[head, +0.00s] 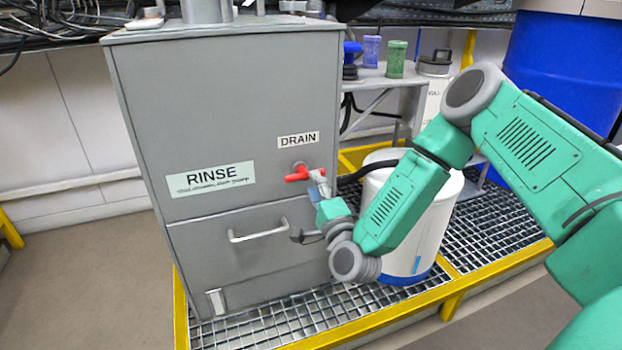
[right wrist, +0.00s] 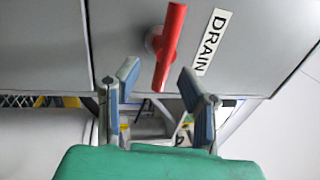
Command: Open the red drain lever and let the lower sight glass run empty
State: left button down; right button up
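The red drain lever (head: 302,174) sticks out of the grey rinse cabinet (head: 225,110) below the DRAIN label (head: 298,140). In the right wrist view the lever (right wrist: 169,45) is a red bar on a round grey hub, with its free end pointing toward my fingers. My right gripper (head: 314,190) is beside the lever at the cabinet front. In the right wrist view my right gripper (right wrist: 156,82) is open, its fingertips either side of the line of the lever's lower end, with nothing between the pads. My left gripper is not in view.
A drawer handle (head: 258,229) juts out below the lever. A white drum (head: 408,255) stands on the grating (head: 500,212) right of the cabinet, behind my right arm. A yellow rail (head: 370,318) edges the grating. A shelf behind holds a green cup (head: 396,60).

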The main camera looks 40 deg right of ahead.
jog(key=v, duration=0.8)
jog(key=shift+s+d+f, duration=0.25)
jog(key=shift+s, duration=0.05)
